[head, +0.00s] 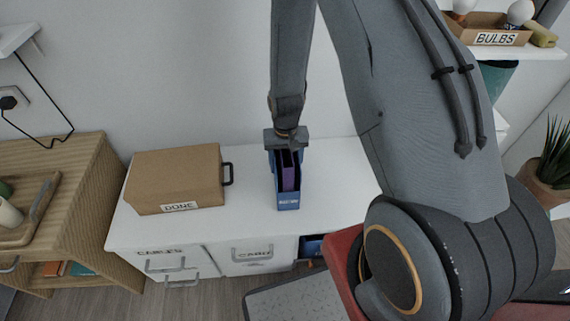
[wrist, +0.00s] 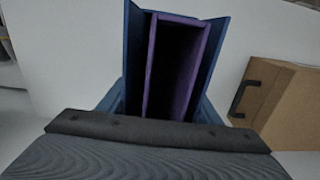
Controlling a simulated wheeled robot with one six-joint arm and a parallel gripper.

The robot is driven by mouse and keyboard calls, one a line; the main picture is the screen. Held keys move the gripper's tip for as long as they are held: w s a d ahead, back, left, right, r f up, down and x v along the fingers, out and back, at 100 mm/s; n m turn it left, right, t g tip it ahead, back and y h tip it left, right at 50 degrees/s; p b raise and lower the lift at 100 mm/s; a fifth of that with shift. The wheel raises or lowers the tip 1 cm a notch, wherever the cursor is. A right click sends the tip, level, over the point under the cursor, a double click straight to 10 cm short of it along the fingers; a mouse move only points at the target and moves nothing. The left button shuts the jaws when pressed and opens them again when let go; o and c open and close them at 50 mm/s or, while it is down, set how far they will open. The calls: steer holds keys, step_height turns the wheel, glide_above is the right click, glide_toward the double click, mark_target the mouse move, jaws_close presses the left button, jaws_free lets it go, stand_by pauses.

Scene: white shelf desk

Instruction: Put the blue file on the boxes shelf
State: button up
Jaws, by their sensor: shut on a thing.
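The blue file (head: 288,200) is an open-topped blue holder with purple contents, upright at the white desk top in the head view. My gripper (head: 286,140) is at its back upper end, shut on it. In the wrist view the blue file (wrist: 217,70) rises past my gripper (wrist: 155,130), with the purple item (wrist: 152,70) inside it. The fingertips are hidden. I cannot tell whether the file's base touches the desk. No shelf labelled for boxes is readable; a shelf with a box marked BULBS (head: 490,38) is at the upper right.
A brown box marked DONE (head: 175,175) stands left of the file on the white desk (head: 245,222). A wooden cabinet (head: 80,175) is at left, a potted plant (head: 548,170) at right.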

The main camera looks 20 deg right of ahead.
steer(key=shift+f, duration=0.25)
steer(key=o, duration=1.6)
